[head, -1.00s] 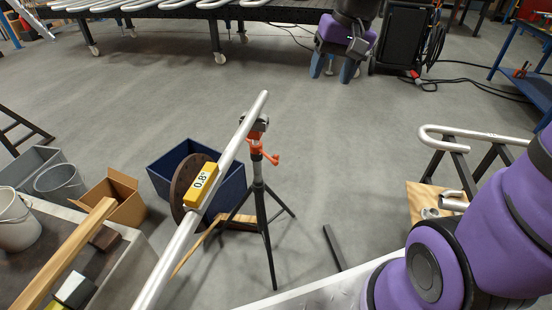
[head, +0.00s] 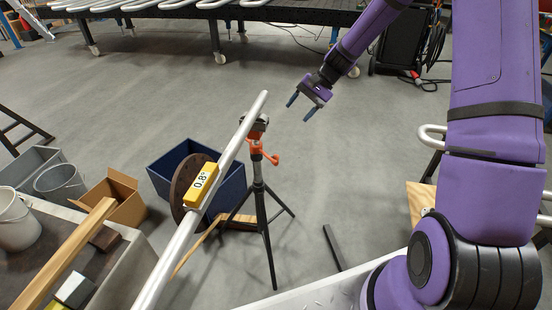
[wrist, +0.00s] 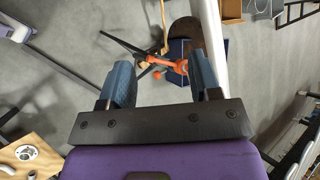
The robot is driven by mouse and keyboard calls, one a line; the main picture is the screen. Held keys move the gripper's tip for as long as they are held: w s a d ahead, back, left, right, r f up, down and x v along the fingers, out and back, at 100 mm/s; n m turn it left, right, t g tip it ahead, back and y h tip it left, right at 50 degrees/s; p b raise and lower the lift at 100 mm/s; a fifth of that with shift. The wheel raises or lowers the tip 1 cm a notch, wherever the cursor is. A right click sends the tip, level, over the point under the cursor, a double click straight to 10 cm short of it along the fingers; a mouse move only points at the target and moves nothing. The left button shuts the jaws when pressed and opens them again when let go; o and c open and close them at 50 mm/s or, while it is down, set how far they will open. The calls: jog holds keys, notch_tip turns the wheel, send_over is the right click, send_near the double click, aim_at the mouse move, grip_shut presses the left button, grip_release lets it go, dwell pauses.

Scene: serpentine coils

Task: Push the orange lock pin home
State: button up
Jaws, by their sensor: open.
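The orange lock pin and collar (head: 271,157) sit near the top of a black tripod stand (head: 259,195). The same orange part shows in the wrist view (wrist: 168,66), between and beyond my fingers. A silver pipe (head: 238,137) rests slanted across the stand's head, with a yellow level reading 0.8° (head: 201,184) on it. My gripper (head: 299,107) is open and empty, above and to the right of the stand's head, apart from it. How deep the pin sits cannot be told.
A blue bin (head: 172,155) and a rusty round flange (head: 190,188) stand left of the tripod. A cardboard box (head: 118,200) and a wooden beam (head: 75,245) are at the left. Open floor (head: 350,170) lies right of the stand.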

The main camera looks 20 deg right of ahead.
jog(key=w+d+f+m+t+y, duration=0.1)
jog(key=w+f+m+y, duration=0.2)
jog(key=f, duration=0.5)
jog(key=w+d+f+m+t+y, duration=0.2)
jog(key=w+f, duration=0.2)
jog(key=f, duration=0.4)
jog(key=m+t+y, duration=0.2)
jog(key=m+t, duration=0.5)
jog(key=m, duration=0.3)
send_near(278, 158)
jog(key=shift+n, duration=0.3)
jog(key=x, duration=1.1)
jog(key=shift+w+d+f, duration=0.2)
jog(key=shift+w+f, duration=0.15)
jog(key=shift+f, duration=0.05)
jog(key=shift+c, duration=0.4)
